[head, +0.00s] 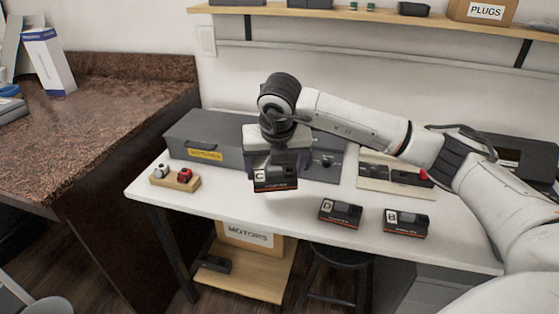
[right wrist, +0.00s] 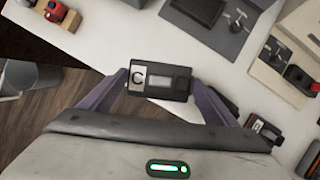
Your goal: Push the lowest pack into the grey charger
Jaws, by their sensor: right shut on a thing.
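My right gripper (head: 277,166) is shut on a black pack marked C (head: 275,181). It holds the pack over the white table near its front edge. In the right wrist view the pack C (right wrist: 160,82) sits between the two fingers. Pack D (head: 340,213) and pack B (head: 405,222) lie on the table to the right, apart from the gripper. A dark grey unit with a knob (head: 325,163), perhaps the charger, stands behind the gripper and is partly hidden by it. A dark recess shows on it in the right wrist view (right wrist: 207,10). My left gripper is out of view.
A long grey case with a yellow label (head: 205,154) stands at the back left. A small wooden block with a red and a white piece (head: 176,180) is at the left edge. A beige board (head: 383,181) with a black and red part lies right of the grey unit.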

